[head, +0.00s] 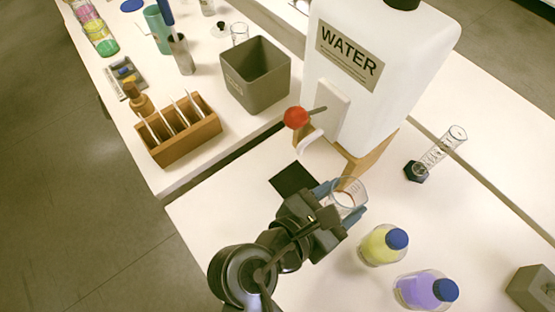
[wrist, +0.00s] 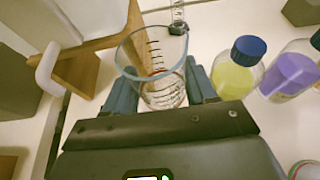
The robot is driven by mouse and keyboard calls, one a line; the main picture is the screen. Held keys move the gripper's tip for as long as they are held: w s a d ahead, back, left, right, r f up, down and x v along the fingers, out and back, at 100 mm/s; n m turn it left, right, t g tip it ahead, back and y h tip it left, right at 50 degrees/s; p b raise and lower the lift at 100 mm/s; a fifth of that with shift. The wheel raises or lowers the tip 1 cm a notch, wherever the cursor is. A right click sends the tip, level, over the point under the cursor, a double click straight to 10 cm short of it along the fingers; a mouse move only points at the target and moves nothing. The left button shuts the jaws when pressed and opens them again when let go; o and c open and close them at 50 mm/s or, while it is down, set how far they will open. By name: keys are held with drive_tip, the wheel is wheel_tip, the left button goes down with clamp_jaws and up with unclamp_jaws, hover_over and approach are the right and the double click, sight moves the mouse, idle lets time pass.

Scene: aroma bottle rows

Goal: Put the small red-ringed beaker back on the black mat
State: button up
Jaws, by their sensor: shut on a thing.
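My gripper (head: 337,198) is shut on a small clear glass beaker (head: 350,193) with a reddish ring and dark graduation marks. The beaker also shows in the wrist view (wrist: 157,62), upright between the two blue-grey fingers. The black mat (head: 293,179) lies flat on the white table, to the left of the beaker in the head view. My gripper covers part of the mat's lower right side. I cannot tell how high the beaker is above the table.
A big white water container (head: 365,75) on a wooden stand, with a red-knobbed tap (head: 297,117), stands behind the mat. A yellow bottle (head: 380,245) and a purple bottle (head: 424,290) stand to the right. A graduated cylinder (head: 440,150) stands behind them. The table's left front is clear.

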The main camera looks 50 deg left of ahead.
drive_tip(key=shift+w, duration=0.3)
hover_over(292, 185)
wheel_tip(292, 185, down, 7)
drive_tip(key=shift+r+b, duration=0.1)
drive_tip(key=shift+b, duration=0.35)
drive_tip(key=shift+f, duration=2)
drive_tip(key=o, duration=1.1)
drive_tip(key=shift+f, duration=0.1)
drive_tip(key=v, duration=1.2)
drive_tip(key=shift+d, duration=0.1)
